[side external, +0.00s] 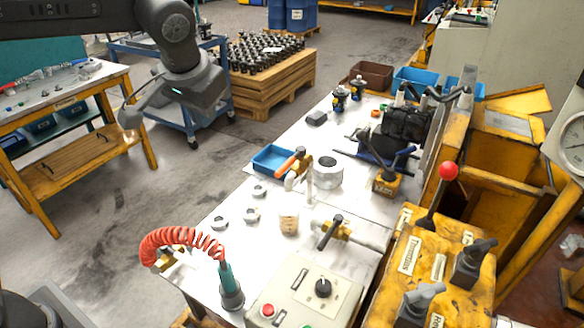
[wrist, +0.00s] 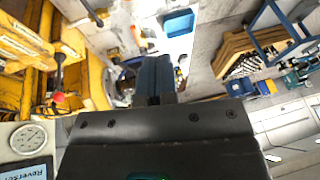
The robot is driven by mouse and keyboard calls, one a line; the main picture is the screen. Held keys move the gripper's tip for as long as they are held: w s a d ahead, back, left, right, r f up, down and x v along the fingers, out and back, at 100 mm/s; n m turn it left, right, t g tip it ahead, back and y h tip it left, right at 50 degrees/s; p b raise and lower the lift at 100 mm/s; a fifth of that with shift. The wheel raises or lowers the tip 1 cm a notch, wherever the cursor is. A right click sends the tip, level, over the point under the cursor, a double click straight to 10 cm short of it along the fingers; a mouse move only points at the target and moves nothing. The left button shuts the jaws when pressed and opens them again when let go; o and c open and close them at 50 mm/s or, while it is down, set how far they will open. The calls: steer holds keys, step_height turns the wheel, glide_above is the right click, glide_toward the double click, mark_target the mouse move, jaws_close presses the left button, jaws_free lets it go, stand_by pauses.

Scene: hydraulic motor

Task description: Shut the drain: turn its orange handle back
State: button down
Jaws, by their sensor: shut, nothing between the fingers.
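The drain's orange handle (side external: 289,162) sits on a small brass-coloured valve in the middle of the white bench, in the side view. It slants from upper right to lower left. A pale spout below the valve points down towards a clear cup (side external: 289,222) with tan contents. My gripper (side external: 130,116) is up at the upper left, beyond the bench's left edge and well apart from the handle. In the wrist view its dark fingers (wrist: 154,78) are together with nothing between them.
A blue tray (side external: 272,158) and a metal ring-shaped part (side external: 328,171) stand close to the handle. A black-handled valve (side external: 332,231), a control box (side external: 303,290) and a red coiled hose (side external: 180,238) are nearer. A red-knobbed lever (side external: 448,171) stands at right. Floor left of the bench is open.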

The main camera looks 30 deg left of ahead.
mark_target(290, 163)
steer(key=w+d+f+n+y, duration=0.1)
steer(key=w+d+f+y, duration=0.2)
steer(key=w+d+f, duration=0.8)
steer(key=w+d, duration=0.2)
steer(key=d, duration=0.2)
steer(key=shift+w+f, duration=0.25)
steer(key=w+a+f, duration=0.3)
steer(key=a+f, duration=0.5)
steer(key=f, duration=0.1)
steer(key=shift+w+a, duration=0.15)
steer(key=shift+w, duration=0.1)
steer(key=shift+a, duration=0.1)
